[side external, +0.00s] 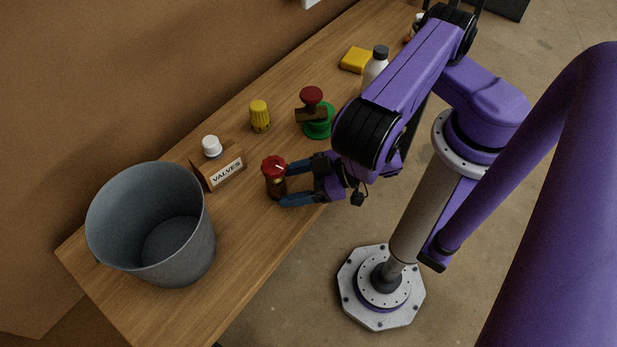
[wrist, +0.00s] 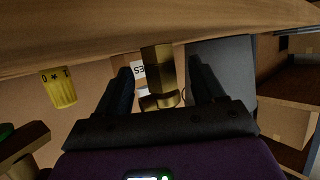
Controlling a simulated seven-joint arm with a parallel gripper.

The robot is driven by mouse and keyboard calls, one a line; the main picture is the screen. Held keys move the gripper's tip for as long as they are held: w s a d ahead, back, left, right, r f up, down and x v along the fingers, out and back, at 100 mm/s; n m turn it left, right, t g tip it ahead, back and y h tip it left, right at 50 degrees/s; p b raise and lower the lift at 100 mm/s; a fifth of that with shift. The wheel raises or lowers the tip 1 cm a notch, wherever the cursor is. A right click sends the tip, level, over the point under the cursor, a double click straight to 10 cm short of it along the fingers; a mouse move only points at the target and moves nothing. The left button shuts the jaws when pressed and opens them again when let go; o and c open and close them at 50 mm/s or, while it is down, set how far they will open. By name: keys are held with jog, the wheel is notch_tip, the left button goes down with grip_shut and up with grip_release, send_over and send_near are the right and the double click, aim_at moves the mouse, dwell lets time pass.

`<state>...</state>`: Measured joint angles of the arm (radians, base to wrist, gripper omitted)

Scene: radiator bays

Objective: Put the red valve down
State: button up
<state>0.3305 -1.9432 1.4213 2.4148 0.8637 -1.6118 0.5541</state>
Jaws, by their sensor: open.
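The red valve (side external: 274,167), with a red knob on a brass body, appears upright on the wooden bench in front of the VALVES box. My gripper (side external: 284,185) is open, its blue fingers on either side of the valve's body. In the wrist view the brass body of the red valve (wrist: 158,72) shows between the two dark fingers of my gripper (wrist: 162,80), with gaps at both sides. The brass end meets the wood there, and the red knob is not visible.
A grey bucket (side external: 150,275) stands at the left end of the bench (side external: 262,225). A yellow knob (side external: 259,115) and a red-topped valve on a green spool (side external: 318,128) stand behind. A yellow block (side external: 355,60) and a white bottle (side external: 374,72) are farther back.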

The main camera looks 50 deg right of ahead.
jog(key=shift+v, duration=2.15)
jog(key=shift+s+a+f+m+g+h, duration=0.2)
jog(key=shift+s+m+g+h, duration=0.1)
jog(key=shift+m+g+h, duration=0.15)
jog(key=shift+s+a+f+m+g+h, duration=0.25)
jog(key=shift+s+m+g+h, duration=0.1)
jog(key=shift+h, duration=0.2)
jog(key=s+r+n+g+h, duration=0.2)
jog(key=s+r+g, duration=0.5)
jog(key=r+g, duration=0.3)
jog(key=d+r+n+h, duration=0.1)
jog(key=d+r+n, duration=0.2)
jog(key=d+r, duration=0.2)
notch_tip(320, 180, up, 2)
jog(key=shift+w+r+t+h, duration=0.1)
jog(key=shift+w+t+h, duration=0.15)
jog(key=shift+t+h, duration=0.05)
jog(key=shift+o, duration=0.3)
jog(key=d+r+n+h, duration=0.1)
jog(key=d+r, duration=0.4)
jog(key=d, duration=0.3)
jog(key=shift+w+n+h, duration=0.3)
jog(key=shift+w+h, duration=0.05)
jog(key=shift+h, duration=0.05)
jog(key=shift+o, duration=0.9)
jog(key=shift+d+r, duration=0.2)
jog(key=shift+d, duration=0.3)
